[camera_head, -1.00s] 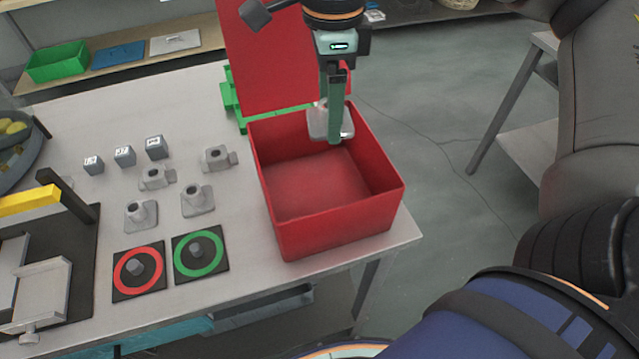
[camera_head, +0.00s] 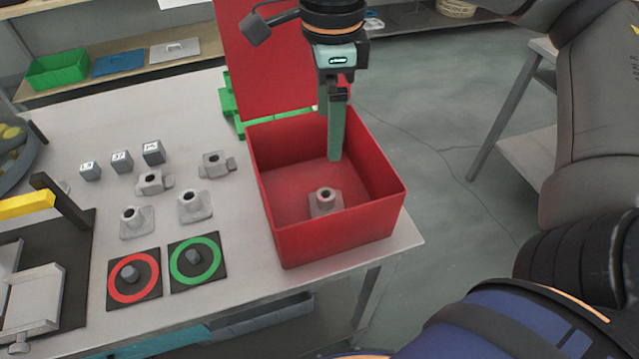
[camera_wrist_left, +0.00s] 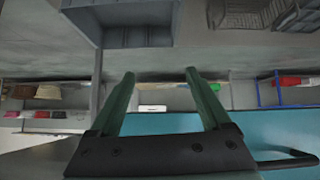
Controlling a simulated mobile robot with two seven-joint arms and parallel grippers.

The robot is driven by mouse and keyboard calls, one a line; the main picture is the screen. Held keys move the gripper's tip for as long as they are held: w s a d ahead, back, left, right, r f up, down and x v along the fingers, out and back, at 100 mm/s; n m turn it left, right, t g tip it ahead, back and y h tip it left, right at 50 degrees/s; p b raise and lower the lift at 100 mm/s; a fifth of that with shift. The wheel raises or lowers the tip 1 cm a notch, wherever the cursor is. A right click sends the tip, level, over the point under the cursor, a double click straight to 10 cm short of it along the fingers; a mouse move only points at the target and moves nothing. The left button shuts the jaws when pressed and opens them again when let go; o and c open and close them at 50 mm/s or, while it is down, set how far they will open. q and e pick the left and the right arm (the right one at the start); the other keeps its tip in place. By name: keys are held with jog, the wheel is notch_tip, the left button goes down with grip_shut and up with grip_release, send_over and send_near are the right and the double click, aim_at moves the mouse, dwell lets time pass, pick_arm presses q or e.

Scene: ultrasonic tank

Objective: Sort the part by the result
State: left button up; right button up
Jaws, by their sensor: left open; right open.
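A grey metal part (camera_head: 325,201) with a round hollow boss lies on the floor of the red box (camera_head: 340,238), near its front wall. My right gripper (camera_head: 335,152) points down into the box near its back right, open and empty, apart from the part. Several similar grey parts (camera_head: 194,206) stand on the table left of the box. A red-ringed pad (camera_head: 134,279) and a green-ringed pad (camera_head: 195,262), each with a grey knob, lie at the table's front. My left gripper (camera_wrist_left: 160,84) is open and empty in the left wrist view.
A red lid (camera_head: 265,65) stands up behind the box, with a green container (camera_head: 232,108) partly hidden behind it. Three labelled grey blocks (camera_head: 121,161) stand on the table (camera_head: 90,125). A yellow-and-black fixture (camera_head: 28,203) is at left.

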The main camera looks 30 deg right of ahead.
notch_tip(320, 180, up, 12)
jog(key=p, duration=0.1)
dwell(0.7)
